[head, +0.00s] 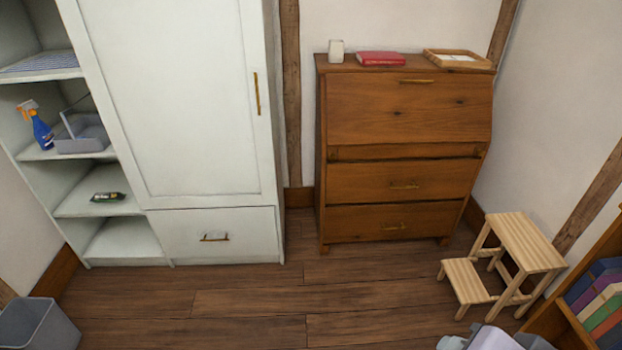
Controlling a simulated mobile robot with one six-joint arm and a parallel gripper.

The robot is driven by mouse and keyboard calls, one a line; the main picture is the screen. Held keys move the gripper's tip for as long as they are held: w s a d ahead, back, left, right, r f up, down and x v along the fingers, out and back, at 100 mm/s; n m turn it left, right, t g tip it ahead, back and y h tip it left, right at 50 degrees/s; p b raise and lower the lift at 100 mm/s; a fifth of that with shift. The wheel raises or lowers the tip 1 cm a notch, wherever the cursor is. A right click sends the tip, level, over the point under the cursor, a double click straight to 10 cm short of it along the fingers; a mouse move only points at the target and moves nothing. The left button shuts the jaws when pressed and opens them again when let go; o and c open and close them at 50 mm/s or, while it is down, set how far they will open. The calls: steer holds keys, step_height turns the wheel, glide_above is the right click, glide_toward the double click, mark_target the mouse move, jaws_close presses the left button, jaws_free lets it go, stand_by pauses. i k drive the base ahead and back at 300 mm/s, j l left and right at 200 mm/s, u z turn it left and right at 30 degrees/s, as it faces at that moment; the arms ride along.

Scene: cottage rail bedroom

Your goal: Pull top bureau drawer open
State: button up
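The wooden bureau (408,108) stands against the back wall, right of the white wardrobe. It has a sloped front panel with a brass handle near its top edge. Below that are two drawers. The top bureau drawer (365,182) looks shut, its front flush with the body, with a small brass handle (404,185) at its middle. The lower drawer (360,223) also looks shut. My gripper is not visible; only pale and grey parts, apparently of my arm, show at the bottom edge right of centre.
A wooden step stool (515,245) stands right of the bureau. The white wardrobe (185,90) with open shelves is at left. A grey bin (38,325) sits bottom left, a bookcase (575,325) bottom right. The plank floor (350,285) before the bureau is clear.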

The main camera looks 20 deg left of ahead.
mark_target(409, 179)
steer(key=u, duration=0.2)
steer(key=i+j+u, duration=0.25)
steer(key=i, duration=1.2)
steer(key=i+l+u, duration=0.25)
steer(key=i, duration=1.15)
